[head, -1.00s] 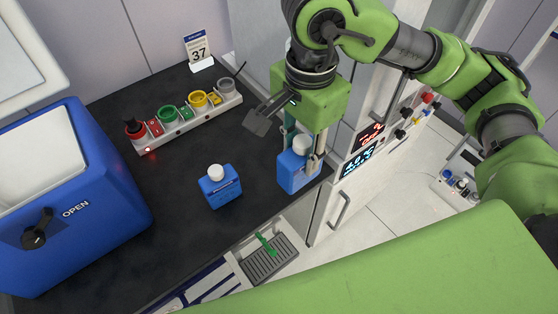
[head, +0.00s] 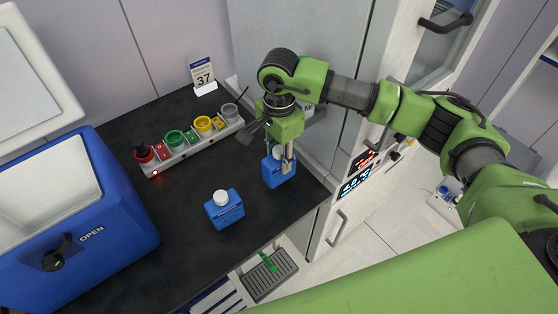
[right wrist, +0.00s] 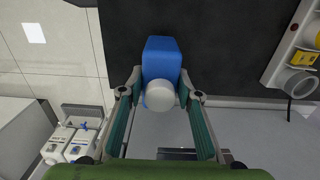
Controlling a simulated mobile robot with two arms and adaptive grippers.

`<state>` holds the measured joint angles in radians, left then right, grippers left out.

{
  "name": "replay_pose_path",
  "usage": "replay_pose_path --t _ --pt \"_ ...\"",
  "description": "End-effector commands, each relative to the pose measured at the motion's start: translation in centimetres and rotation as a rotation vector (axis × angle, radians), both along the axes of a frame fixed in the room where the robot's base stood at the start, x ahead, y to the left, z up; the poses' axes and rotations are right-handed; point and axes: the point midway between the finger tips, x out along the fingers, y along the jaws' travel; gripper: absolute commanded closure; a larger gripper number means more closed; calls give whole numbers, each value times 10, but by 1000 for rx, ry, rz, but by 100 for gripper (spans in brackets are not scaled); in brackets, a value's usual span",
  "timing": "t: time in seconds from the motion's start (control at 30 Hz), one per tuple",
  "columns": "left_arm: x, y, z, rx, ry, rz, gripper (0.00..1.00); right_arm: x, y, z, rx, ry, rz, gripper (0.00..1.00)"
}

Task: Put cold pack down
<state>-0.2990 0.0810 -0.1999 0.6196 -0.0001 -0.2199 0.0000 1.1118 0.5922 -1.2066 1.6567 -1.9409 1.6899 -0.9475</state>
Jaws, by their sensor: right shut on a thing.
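My right gripper (head: 280,164) is shut on a blue cold pack (head: 276,179) with a white cap. It holds the pack upright over the back right part of the dark counter (head: 190,265). I cannot tell whether the pack's base touches the counter. In the right wrist view, the two fingers (right wrist: 162,88) are on either side of the held pack (right wrist: 162,60), close to its white cap. A second blue cold pack (head: 226,211) with a white cap stands on the counter, to the left and nearer to me. My left gripper is not in view.
A blue cooler box (head: 115,210) with its lid up and marked OPEN stands at the left. A rack with coloured rings (head: 190,145) and a calendar card (head: 202,75) are at the back. A white cabinet with a display (head: 357,175) is right of the counter.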

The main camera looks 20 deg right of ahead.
Motion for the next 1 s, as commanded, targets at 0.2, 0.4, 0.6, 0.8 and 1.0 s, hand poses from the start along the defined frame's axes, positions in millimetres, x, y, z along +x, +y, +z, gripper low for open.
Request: replay_pose_path --t 0.2,0.4,0.6,0.8,1.0 --pt "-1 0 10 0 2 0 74 1 0 -27 1 3 -1 100" --pt "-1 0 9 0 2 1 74 2 0 -32 1 -2 1 100" --pt "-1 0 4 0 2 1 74 2 0 -36 0 -1 0 100" --pt "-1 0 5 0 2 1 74 1 0 -35 0 1 0 52" --pt "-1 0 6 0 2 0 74 1 0 -35 0 1 0 52"
